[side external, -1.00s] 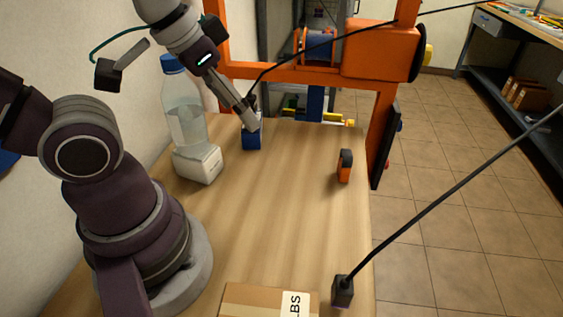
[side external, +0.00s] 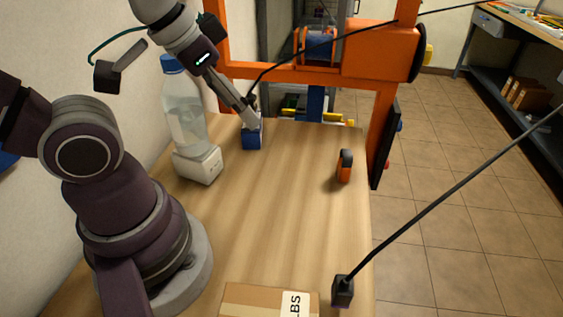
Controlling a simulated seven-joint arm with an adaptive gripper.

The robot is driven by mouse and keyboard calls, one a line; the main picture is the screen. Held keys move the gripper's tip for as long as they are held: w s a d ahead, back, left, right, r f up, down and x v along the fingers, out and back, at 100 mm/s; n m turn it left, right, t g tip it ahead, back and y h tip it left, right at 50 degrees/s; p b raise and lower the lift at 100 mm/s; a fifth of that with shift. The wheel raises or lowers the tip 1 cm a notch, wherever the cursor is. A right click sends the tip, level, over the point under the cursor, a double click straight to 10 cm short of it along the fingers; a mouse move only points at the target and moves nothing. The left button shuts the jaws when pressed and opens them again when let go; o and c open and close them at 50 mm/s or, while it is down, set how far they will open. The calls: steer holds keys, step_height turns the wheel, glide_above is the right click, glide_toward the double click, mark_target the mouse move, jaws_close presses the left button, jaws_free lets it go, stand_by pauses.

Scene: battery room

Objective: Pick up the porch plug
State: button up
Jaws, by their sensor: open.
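Two black cables each end on the table, and I cannot read a label that tells which one is the porch plug. One black plug (side external: 343,290) stands at the table's front right edge with its cable rising to the right. The other cable ends in a dark plug (side external: 250,101) at the back, close beside my gripper. My gripper (side external: 254,124) is open and points down at the back of the table, just above or at a blue block (side external: 251,139). Its fingers partly hide the block's top, and I cannot tell whether they touch it.
A water bottle (side external: 183,110) and a white box (side external: 199,166) stand left of my gripper. An orange and black item (side external: 344,166) stands at the right. An orange frame (side external: 290,73) rises behind the table. A cardboard box (side external: 252,300) lies in front. The table's middle is clear.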

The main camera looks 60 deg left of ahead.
steer(key=w+d+f+n+g, duration=0.3)
steer(key=w+d+n, duration=0.15)
steer(key=d, duration=0.55)
steer(key=n+g, duration=0.3)
steer(key=n, duration=0.2)
glide_above(345, 284)
steer(key=f, duration=0.6)
steer(key=shift+s+f, duration=0.15)
steer(key=shift+s, duration=0.05)
steer(key=f, duration=1)
steer(key=shift+w+f, duration=0.2)
steer(key=shift+f, duration=0.15)
jaws_close()
